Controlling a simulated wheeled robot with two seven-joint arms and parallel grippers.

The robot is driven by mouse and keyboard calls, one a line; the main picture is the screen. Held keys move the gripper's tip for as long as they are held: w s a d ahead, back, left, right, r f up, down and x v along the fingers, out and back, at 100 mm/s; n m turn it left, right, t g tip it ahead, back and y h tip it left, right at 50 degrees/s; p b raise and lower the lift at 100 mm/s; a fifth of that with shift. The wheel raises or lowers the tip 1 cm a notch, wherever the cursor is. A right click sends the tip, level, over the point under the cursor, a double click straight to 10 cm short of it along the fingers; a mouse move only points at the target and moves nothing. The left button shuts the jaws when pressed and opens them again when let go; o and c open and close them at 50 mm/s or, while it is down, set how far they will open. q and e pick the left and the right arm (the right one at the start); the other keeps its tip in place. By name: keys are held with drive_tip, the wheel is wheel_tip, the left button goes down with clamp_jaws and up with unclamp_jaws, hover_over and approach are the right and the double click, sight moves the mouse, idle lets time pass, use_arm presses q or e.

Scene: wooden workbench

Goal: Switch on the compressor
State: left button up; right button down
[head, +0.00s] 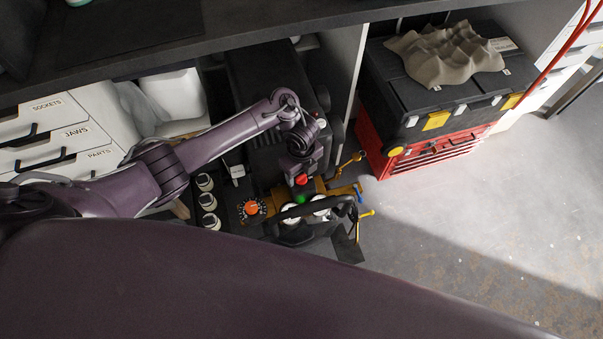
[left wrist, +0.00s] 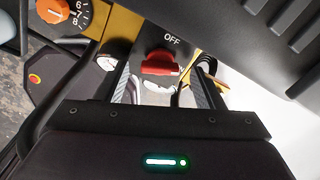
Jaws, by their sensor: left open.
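The black compressor (head: 262,95) stands under the bench, with gauges, hoses and yellow panels at its front end. Its red switch knob (left wrist: 160,64) shows in the left wrist view, just below the printed word OFF. In the head view a red spot (head: 302,179) shows at the end of my left arm, probably this knob. My left gripper (left wrist: 166,68) is open, with one finger on either side of the knob. I cannot tell whether the fingers touch it. The fingertips are hard to make out in the head view. My right gripper is out of view.
An orange dial knob (head: 251,208) with numbers sits left of the gauges (head: 320,210). White drawers (head: 65,135) stand at the left. A black toolbox (head: 420,95) on a red chest (head: 440,150) stands at the right. The bench top (head: 230,22) overhangs; the floor at right is clear.

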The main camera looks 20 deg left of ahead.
use_arm(q)
drive_tip(key=shift+f, duration=0.5)
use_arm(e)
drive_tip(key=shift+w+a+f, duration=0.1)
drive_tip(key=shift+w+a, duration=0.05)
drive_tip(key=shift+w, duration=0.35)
use_arm(q)
drive_tip(key=shift+c, duration=0.4)
drive_tip(key=c, duration=0.9)
drive_tip(key=m+b, duration=0.1)
drive_tip(key=m, duration=0.2)
drive_tip(key=shift+w+f+b, duration=0.1)
drive_tip(key=shift+f+b, duration=0.05)
drive_tip(key=shift+b, duration=0.15)
drive_tip(key=shift+m, duration=0.5)
drive_tip(key=shift+r+m, duration=0.2)
drive_tip(key=shift+m, duration=0.2)
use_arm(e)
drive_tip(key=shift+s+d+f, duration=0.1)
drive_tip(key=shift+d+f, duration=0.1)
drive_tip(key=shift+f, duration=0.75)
